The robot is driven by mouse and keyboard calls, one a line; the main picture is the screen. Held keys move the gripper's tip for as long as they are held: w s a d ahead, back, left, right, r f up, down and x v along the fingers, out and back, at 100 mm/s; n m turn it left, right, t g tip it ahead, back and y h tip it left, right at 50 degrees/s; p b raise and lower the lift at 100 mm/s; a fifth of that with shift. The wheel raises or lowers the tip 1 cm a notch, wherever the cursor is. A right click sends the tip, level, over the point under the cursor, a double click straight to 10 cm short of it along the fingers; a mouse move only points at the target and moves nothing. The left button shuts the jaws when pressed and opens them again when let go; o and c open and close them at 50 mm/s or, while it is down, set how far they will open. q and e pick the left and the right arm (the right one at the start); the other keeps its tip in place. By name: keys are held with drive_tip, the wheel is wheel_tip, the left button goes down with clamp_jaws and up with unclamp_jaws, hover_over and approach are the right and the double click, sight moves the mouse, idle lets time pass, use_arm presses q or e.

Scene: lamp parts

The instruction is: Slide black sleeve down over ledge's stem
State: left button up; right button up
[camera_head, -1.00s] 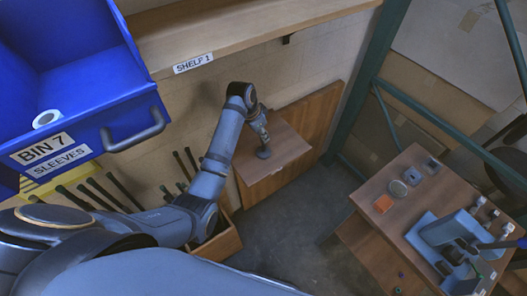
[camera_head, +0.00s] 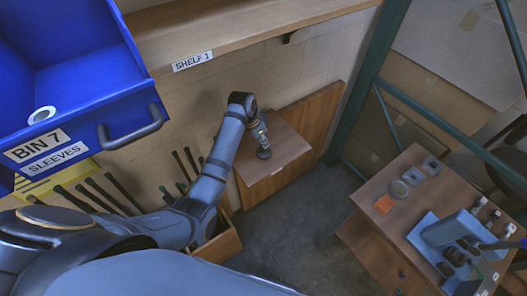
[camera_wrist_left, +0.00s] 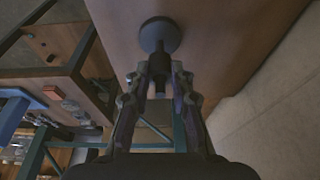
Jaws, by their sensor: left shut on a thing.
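The wooden ledge (camera_head: 285,150) juts from the back wall in the head view. A round grey foot (camera_wrist_left: 160,33) on it shows in the left wrist view, with the stem rising from its middle. My left gripper (camera_wrist_left: 157,76) is over the foot, its fingers on both sides of a dark cylinder (camera_wrist_left: 160,64) in line with the stem, which I take for the black sleeve. A narrower dark end sticks out of it toward the wrist. I cannot tell where sleeve ends and stem begins. In the head view my left gripper (camera_head: 262,138) stands over the ledge. My right gripper is not in view.
A blue bin (camera_head: 85,110) labelled sleeves, holding a white ring (camera_head: 42,113), is at upper left. Shelf 1 (camera_head: 240,40) runs above the ledge. Dark rods (camera_head: 100,190) stand below the bin. A green post (camera_head: 362,85) and a table (camera_head: 395,215) with parts are to the right.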

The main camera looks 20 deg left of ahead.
use_arm(q)
drive_tip(key=shift+f, duration=0.6)
drive_tip(key=shift+f, duration=0.65)
drive_tip(key=shift+f, duration=0.5)
idle(2.0)
drive_tip(key=o, duration=0.9)
drive_tip(key=shift+o, duration=0.2)
drive_tip(key=shift+r, duration=0.2)
drive_tip(key=v, duration=1.1)
drive_tip(key=shift+s+a+r, duration=0.15)
drive_tip(key=shift+r, duration=0.1)
